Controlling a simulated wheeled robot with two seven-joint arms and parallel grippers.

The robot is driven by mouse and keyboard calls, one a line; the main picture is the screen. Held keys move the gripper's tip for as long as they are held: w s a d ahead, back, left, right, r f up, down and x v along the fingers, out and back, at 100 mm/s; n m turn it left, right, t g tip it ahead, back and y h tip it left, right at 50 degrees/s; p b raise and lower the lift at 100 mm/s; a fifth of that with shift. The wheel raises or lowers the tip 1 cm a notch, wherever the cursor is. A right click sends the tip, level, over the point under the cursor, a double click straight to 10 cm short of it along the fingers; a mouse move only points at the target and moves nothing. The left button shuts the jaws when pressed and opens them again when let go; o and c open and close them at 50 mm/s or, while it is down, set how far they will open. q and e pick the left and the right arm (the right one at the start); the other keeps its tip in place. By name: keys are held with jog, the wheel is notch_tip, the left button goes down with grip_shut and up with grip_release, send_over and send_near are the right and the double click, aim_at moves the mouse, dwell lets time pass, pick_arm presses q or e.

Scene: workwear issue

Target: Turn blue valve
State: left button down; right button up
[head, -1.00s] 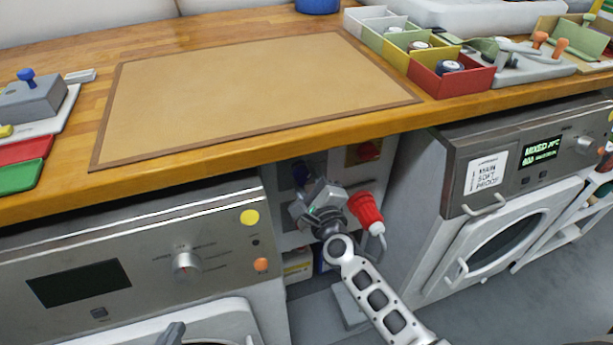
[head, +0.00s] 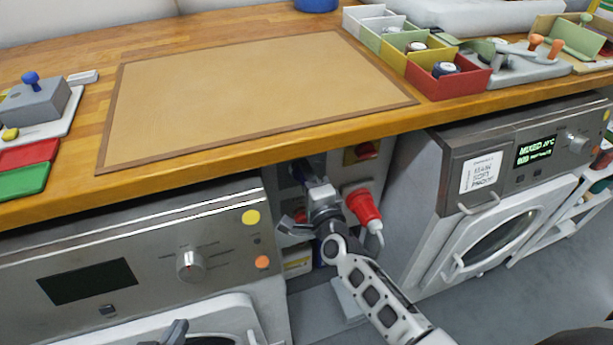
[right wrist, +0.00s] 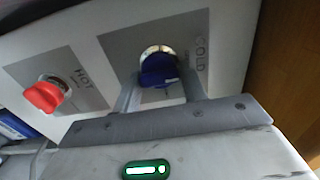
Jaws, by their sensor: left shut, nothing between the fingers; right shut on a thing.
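The blue valve (right wrist: 157,72) sits on a grey plate marked COLD in the right wrist view, its round metal base behind it. In the head view it is a dark blue spot (head: 301,172) in the gap under the worktop, partly hidden by my right gripper (head: 318,188). In the right wrist view the fingers of my right gripper (right wrist: 160,95) stand on both sides of the blue handle, shut on it. A red valve (right wrist: 45,96) marked HOT is to its left. My left gripper (head: 176,331) shows only in part at the bottom edge of the head view, shut and empty.
A red connector (head: 362,207) on a grey hose is just right of my right gripper. Washing machines (head: 150,260) (head: 500,170) flank the narrow gap. The wooden worktop edge (head: 240,153) overhangs it. A brown mat (head: 250,90) lies clear above.

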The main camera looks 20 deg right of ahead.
pick_arm(q)
jog(key=shift+r, duration=0.1)
pick_arm(e)
jog(key=o, duration=1)
pick_arm(q)
jog(key=shift+w+r, duration=0.1)
jog(key=shift+p, duration=0.3)
pick_arm(e)
jog(key=s, duration=1.6)
jog(key=shift+d, duration=0.25)
pick_arm(q)
jog(key=shift+r, duration=0.1)
jog(key=p, duration=0.1)
jog(key=r+p, duration=0.1)
jog(key=p, duration=0.1)
jog(key=shift+a+r, duration=0.1)
jog(key=shift+a, duration=0.15)
pick_arm(e)
jog(key=s+a+n+g+y, duration=0.1)
jog(key=s+n+g, duration=0.1)
jog(key=n, duration=0.4)
jog(key=s+a+n+g+y, duration=0.1)
jog(key=s+n+g, duration=0.2)
jog(key=n, duration=0.4)
jog(key=s+n+g, duration=0.2)
jog(key=s+n, duration=0.1)
jog(key=n, duration=0.3)
jog(key=shift+s+a+n+y, duration=0.3)
jog(key=shift+a+n+y, duration=0.1)
